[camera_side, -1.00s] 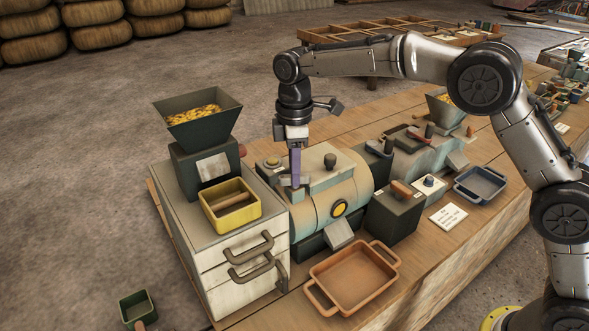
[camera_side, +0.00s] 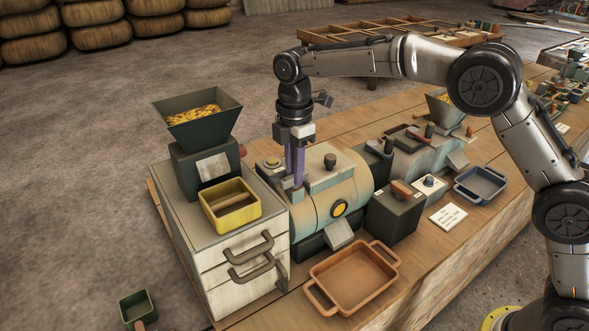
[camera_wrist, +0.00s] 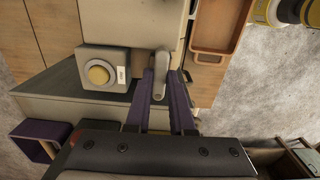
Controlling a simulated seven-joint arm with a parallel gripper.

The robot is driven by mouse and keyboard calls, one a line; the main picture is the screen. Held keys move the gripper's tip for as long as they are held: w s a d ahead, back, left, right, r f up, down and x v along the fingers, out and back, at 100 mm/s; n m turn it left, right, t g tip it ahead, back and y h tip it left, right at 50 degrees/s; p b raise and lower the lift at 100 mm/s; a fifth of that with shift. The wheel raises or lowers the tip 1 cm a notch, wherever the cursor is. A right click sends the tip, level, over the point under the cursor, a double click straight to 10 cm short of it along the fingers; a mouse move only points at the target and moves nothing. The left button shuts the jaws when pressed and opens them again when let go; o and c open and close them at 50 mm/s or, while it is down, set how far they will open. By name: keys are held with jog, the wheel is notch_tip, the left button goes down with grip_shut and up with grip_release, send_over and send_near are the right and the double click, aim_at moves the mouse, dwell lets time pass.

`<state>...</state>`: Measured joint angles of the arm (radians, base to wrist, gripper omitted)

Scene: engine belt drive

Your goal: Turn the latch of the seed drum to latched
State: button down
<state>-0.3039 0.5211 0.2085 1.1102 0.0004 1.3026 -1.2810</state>
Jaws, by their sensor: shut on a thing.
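The seed drum (camera_side: 353,184) is a rounded pale blue-green and cream housing with a yellow round window, on the bench in the side view. Its latch shows in the wrist view as a grey rounded lever (camera_wrist: 160,72) at the housing's edge. My gripper (camera_side: 295,180) points down at the left end of the drum's top. In the wrist view its two purple fingers (camera_wrist: 162,88) stand on either side of the lever and are shut on it. In the side view the fingers hide most of the latch.
A white drawer cabinet (camera_side: 225,258) with a hopper (camera_side: 203,115) and a yellow bin (camera_side: 233,222) stands close on the left. An orange tray (camera_side: 345,308) lies in front. A round button box (camera_wrist: 98,75) sits near the latch. A dark knob (camera_side: 330,160) rises from the drum's top.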

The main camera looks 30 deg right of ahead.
jog(key=shift+r, duration=0.15)
jog(key=c, duration=0.8)
grip_release()
jog(key=shift+r, duration=6.85)
